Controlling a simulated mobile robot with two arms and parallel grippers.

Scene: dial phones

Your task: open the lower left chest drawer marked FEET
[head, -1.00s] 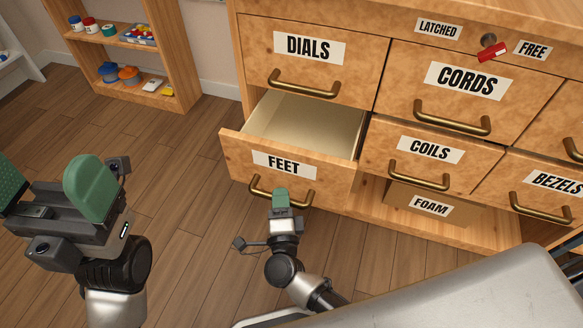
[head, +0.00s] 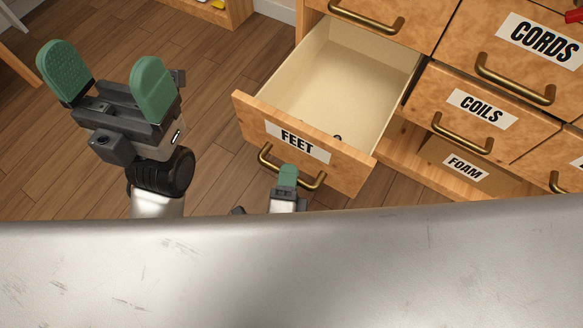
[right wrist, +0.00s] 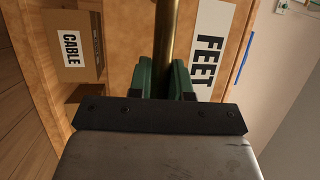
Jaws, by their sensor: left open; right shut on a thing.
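The wooden drawer marked FEET (head: 345,172) is pulled well out of the chest in the head view. Its pale inside shows, with a small dark thing (head: 337,138) just behind the front panel, too small to tell. My right gripper (head: 288,174) is shut on the drawer's brass handle (head: 268,163). In the right wrist view the green fingers (right wrist: 165,80) stand on both sides of the brass bar (right wrist: 166,35), beside the FEET label (right wrist: 209,50). My left gripper (head: 110,82) is open and empty, above the floor at left, apart from the chest.
The COILS drawer (head: 510,133) and CORDS drawer (head: 470,35) to the right are shut. A FOAM box (head: 440,152) sits in the space below. A box marked CABLE (right wrist: 72,47) shows in the right wrist view. The floor (head: 215,75) left of the drawer is clear.

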